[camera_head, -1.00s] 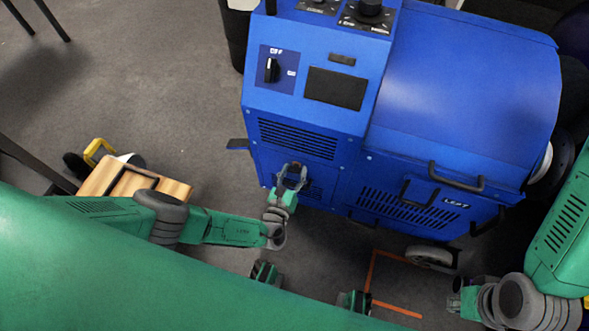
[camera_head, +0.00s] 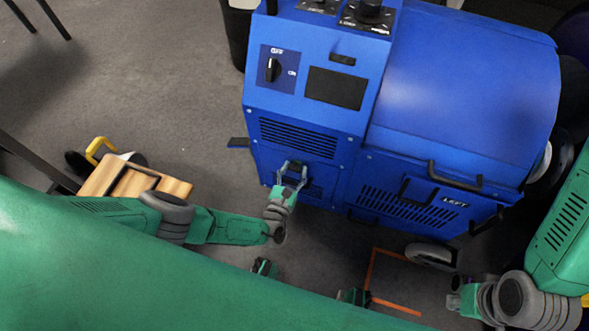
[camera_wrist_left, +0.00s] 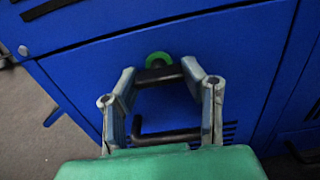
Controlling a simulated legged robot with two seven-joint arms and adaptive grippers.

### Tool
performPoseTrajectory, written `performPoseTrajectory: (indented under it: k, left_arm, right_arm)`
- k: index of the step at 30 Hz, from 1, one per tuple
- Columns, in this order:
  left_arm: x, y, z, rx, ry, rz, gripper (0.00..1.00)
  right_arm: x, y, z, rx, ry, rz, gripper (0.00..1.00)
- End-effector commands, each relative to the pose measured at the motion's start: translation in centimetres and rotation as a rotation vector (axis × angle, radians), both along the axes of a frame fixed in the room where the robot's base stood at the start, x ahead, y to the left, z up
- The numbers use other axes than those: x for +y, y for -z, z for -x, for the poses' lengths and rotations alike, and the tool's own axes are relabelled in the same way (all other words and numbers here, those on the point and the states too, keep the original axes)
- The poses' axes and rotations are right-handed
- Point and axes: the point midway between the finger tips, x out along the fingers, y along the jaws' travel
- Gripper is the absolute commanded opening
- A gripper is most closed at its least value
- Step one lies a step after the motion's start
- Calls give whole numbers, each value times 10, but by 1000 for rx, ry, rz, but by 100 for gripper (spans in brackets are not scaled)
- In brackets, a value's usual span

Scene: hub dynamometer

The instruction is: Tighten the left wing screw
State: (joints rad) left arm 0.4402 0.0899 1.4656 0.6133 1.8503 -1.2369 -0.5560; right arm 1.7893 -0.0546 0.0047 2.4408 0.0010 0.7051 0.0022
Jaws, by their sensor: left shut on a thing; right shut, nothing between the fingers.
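The blue dynamometer housing (camera_head: 460,100) fills the centre and right of the head view. My left gripper (camera_head: 291,170) is at the lower part of its front panel, below the upper vent slots. In the left wrist view my left gripper (camera_wrist_left: 158,78) has its fingers closed in on a small piece at the panel, which I take for the left wing screw (camera_wrist_left: 158,59). Only a green round part of it shows; the rest is hidden by dark pieces between the fingertips. My right gripper (camera_head: 456,302) is shut and empty on the floor side, well away from the housing.
A black bent handle (camera_wrist_left: 165,135) sticks out close below the left fingers. More black handles (camera_head: 455,178) are on the side marked LEFT, above a wheel (camera_head: 430,255). A wooden box (camera_head: 130,180) stands at left. Grey floor (camera_head: 170,90) is free left of the housing.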

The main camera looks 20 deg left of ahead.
Motion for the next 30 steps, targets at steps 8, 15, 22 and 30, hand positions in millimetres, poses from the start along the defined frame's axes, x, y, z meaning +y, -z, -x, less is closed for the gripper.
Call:
performPoseTrajectory:
  k: [8, 15, 22, 30]
  left_arm:
    - [-1, 2, 2, 7, 3, 1, 59]
    - [0, 2, 10, 6, 3, 1, 59]
    - [2, 4, 46, 9, 3, 2, 59]
    - [2, 4, 75, 8, 3, 1, 59]
  right_arm:
    - [0, 0, 0, 0, 0, 0, 0]
    - [0, 0, 1, -2, 0, 0, 0]
    - [0, 0, 1, -2, 0, 0, 0]
    - [0, 0, 1, -2, 0, 0, 0]
